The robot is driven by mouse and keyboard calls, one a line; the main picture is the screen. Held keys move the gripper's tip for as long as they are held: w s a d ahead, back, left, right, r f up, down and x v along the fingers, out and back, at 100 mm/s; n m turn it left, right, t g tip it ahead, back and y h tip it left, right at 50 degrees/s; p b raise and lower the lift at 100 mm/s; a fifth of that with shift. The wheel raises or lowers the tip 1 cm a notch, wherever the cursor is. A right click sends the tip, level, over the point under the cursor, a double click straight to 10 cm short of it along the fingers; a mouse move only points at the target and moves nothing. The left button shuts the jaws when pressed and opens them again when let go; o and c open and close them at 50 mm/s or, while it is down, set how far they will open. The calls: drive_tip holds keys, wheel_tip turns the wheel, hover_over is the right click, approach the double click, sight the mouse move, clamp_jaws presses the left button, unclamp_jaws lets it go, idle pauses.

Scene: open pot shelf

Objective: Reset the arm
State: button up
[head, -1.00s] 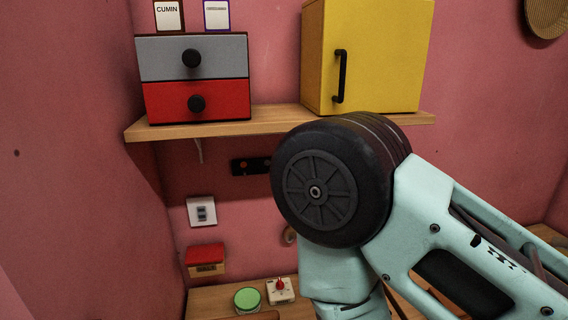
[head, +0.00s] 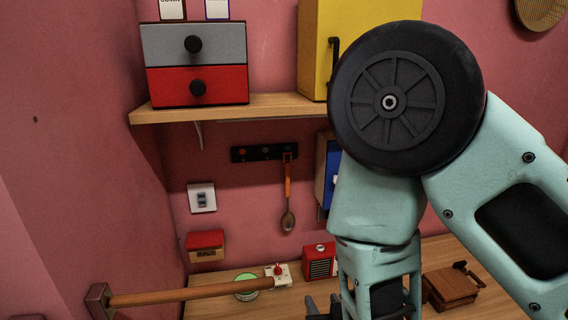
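My pale teal arm (head: 378,215) fills the right half of the head view, with its large black round joint (head: 395,98) in front of the yellow cabinet. The lower arm link points down toward the counter. Dark parts that look like my gripper (head: 322,306) show at the bottom edge of the picture, partly cut off and partly behind the arm. Whether the fingers are open or shut, or hold anything, cannot be seen.
A shelf (head: 235,108) carries a grey-and-red drawer box (head: 168,86) and the yellow cabinet (head: 313,50). A spoon (head: 287,205) hangs from a black rack (head: 255,153). The counter holds a red box (head: 319,262), a green disc (head: 246,287) and a brown wooden box (head: 450,287). A wooden bar (head: 190,294) crosses lower left.

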drive_tip(key=s+a+f+n+g+y+b, duration=0.1)
drive_tip(key=s+a+f+n+g+b, duration=0.15)
drive_tip(key=s+g+b, duration=0.55)
drive_tip(key=s+d+r+n+g+h+b, duration=0.2)
drive_tip(key=s+d+r+n+g+h, duration=0.1)
drive_tip(key=s+d, duration=0.6)
drive_tip(key=n+g, duration=0.1)
drive_tip(key=g, duration=0.1)
drive_tip(key=shift+r+g+b, duration=0.3)
drive_tip(key=shift+r, duration=0.05)
